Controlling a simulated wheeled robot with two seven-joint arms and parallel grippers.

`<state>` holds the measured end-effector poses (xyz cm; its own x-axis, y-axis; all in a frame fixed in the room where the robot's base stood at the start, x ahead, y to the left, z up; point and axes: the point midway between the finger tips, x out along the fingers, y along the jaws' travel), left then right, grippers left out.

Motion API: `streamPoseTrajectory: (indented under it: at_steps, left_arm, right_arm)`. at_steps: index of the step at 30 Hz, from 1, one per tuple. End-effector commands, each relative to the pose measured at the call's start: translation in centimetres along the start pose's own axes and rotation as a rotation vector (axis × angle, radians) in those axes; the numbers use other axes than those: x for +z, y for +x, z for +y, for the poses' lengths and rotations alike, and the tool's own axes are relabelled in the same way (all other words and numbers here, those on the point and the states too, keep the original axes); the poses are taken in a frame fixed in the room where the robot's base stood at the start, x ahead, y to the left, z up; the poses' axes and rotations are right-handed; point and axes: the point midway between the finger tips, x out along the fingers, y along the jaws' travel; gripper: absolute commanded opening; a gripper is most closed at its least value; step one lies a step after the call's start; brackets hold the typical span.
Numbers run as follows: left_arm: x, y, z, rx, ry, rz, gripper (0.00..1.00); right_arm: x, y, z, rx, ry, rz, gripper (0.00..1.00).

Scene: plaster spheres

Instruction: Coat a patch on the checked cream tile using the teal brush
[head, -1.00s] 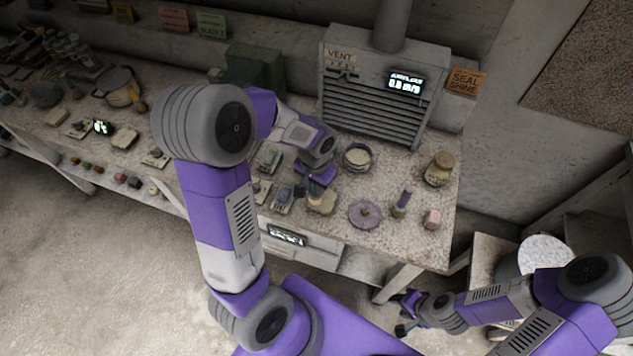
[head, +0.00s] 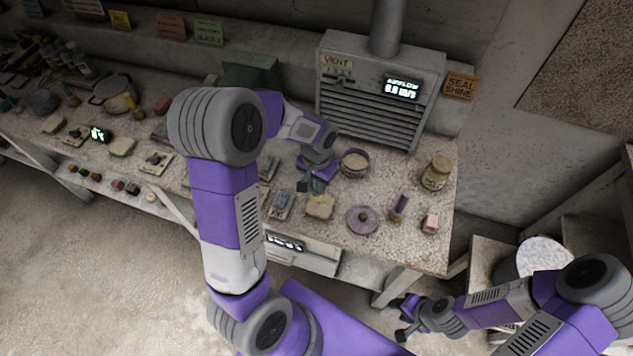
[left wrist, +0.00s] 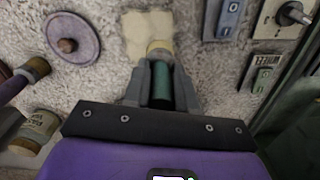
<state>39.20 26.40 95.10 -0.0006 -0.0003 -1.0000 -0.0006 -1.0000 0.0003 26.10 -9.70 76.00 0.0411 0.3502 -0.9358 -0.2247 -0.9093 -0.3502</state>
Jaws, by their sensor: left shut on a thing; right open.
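My left gripper (left wrist: 161,92) is shut on the teal brush (left wrist: 160,84), which points away from the wrist camera. Its pale bristle end (left wrist: 160,48) overlaps the lower edge of a cream tile (left wrist: 147,28) in the left wrist view; I cannot tell whether they touch. In the head view the tile (head: 320,207) lies near the bench's front edge, with my left gripper (head: 310,185) just behind it. The brush is mostly hidden there. No checks or coated patch can be made out. My right gripper (head: 405,318) is open and empty, low and right of the bench.
A purple lid (head: 363,219) lies right of the tile, and a switch plate (head: 280,206) lies left. A pot with pale contents (head: 355,163) stands behind, near the vent box (head: 378,90). A jar (head: 437,172), a purple-handled object (head: 399,206) and a pink block (head: 430,223) are further right.

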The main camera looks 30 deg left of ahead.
Motion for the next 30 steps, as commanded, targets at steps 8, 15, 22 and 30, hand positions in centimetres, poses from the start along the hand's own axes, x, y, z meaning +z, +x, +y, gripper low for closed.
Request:
streamPoseTrajectory:
  at_steps: [8,15,22,30]
  left_arm:
    - [0.0,0.2,0.0,0.0,0.0,0.001,0.0]
    - [0.0,0.8,0.0,0.0,0.0,0.0,0.0]
    - [0.0,1.2,0.0,0.0,0.0,0.0,0.0]
    - [0.6,1.1,0.2,0.0,0.0,0.001,0.0]
  right_arm:
    - [0.0,0.2,0.1,0.0,0.0,0.0,0.43]
    - [0.0,0.6,0.2,0.0,0.0,0.0,0.43]
    - [0.0,0.9,0.3,0.0,0.0,0.0,0.43]
    - [0.0,0.9,0.3,0.0,0.0,0.0,0.43]
